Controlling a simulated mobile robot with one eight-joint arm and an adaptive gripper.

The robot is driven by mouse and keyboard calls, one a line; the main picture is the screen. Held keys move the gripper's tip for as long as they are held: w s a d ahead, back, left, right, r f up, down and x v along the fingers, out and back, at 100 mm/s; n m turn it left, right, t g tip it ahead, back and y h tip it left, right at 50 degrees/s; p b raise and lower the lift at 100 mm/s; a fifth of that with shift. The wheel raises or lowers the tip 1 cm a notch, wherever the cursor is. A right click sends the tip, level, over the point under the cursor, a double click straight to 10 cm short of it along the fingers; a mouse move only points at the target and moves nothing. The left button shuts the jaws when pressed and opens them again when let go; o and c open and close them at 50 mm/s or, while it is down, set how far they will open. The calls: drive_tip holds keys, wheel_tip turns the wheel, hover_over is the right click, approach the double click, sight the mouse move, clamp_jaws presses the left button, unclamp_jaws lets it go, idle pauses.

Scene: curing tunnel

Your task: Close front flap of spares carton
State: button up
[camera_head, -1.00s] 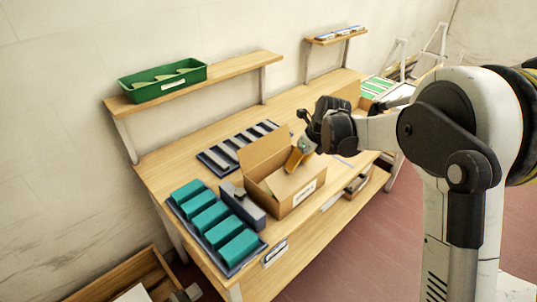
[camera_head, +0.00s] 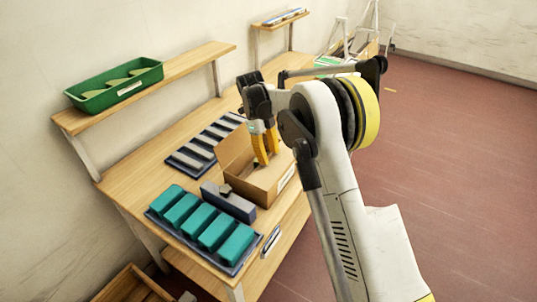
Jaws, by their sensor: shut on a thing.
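The spares carton (camera_head: 268,190) is an open brown cardboard box with a white label on its right side, standing on the wooden bench. A tall flap (camera_head: 234,157) stands up at its left side. My gripper (camera_head: 268,158) points down over the carton's far end, with its yellow fingers reaching to the box opening. It is shut on the carton, but I cannot tell which flap or edge lies between the fingers. The fingers and my arm hide the far right part of the carton.
A dark tray with teal blocks (camera_head: 200,222) and a grey block (camera_head: 228,202) stand close in front of the carton. A slotted dark tray (camera_head: 205,143) lies behind it. A green bin (camera_head: 115,86) sits on the shelf. Red floor (camera_head: 455,170) is clear at right.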

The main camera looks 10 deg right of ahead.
drive_tip(key=shift+a+f, duration=0.1)
idle(0.3)
drive_tip(key=o, duration=1.5)
drive_tip(key=shift+c, duration=0.2)
drive_tip(key=v, duration=1.2)
